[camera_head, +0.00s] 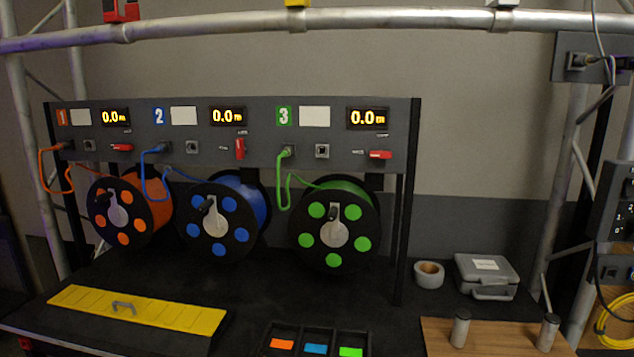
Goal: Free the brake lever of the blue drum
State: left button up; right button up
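The blue drum (216,218) is the middle of three reels, below the panel section marked 2. A red lever (240,149) on the panel above it stands upright. The matching red levers over the orange drum (130,210) and the green drum (335,225) lie level: the orange one's lever (122,147) and the green one's lever (380,154). A blue cable (143,180) runs from the panel to the blue drum. The section 2 display (227,116) reads 0.0. Neither of my grippers is in view.
The dark panel (340,145) spans the reels. On the bench in front lie a yellow slatted ramp (180,317) and a tray with coloured tabs (300,332).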

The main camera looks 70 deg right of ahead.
aim_at(240, 149)
jog(key=z, duration=2.05)
